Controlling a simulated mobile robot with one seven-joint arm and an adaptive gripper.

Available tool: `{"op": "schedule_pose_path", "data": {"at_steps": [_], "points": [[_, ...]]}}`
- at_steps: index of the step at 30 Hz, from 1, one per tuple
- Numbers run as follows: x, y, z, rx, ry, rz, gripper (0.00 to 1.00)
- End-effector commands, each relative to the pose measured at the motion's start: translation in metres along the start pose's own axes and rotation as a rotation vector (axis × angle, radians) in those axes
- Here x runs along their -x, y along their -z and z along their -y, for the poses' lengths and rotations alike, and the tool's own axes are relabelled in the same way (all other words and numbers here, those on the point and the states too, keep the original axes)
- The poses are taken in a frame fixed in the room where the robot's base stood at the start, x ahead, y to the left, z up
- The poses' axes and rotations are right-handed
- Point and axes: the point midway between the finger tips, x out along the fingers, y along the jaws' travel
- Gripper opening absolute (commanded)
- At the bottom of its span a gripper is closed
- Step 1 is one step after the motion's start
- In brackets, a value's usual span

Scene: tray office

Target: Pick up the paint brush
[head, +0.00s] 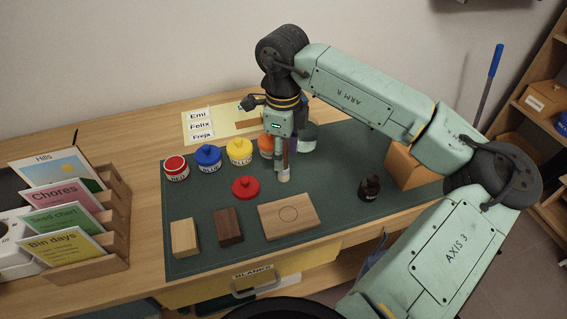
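My gripper (281,150) points straight down over the green mat, right of the orange-lidded jar. A slim upright brownish object with a pale lower end (284,174) shows at its fingertips. It may be the paint brush, but it is small and partly covered by the gripper. I cannot tell whether the fingers are closed on it or only beside it, or whether its lower end touches the mat. No other brush is clearly visible.
The green mat (340,208) holds red, blue (208,158) and yellow (239,151) jars, a red lid (246,187), wooden blocks (289,215), a clear jar (308,136) and a dark bottle (369,188). A card rack (117,215) stands left; an orange box (405,166) sits right.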

Motion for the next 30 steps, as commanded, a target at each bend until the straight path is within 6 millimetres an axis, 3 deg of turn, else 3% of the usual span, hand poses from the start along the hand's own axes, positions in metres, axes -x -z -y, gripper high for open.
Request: {"op": "schedule_pose_path", "data": {"at_steps": [18, 30], "points": [[0.0004, 0.0, 0.0, 0.0, 0.0, 0.0, 0.0], [0.0011, 0.0, 0.0001, 0.0, 0.0, 0.0, 0.0]]}}
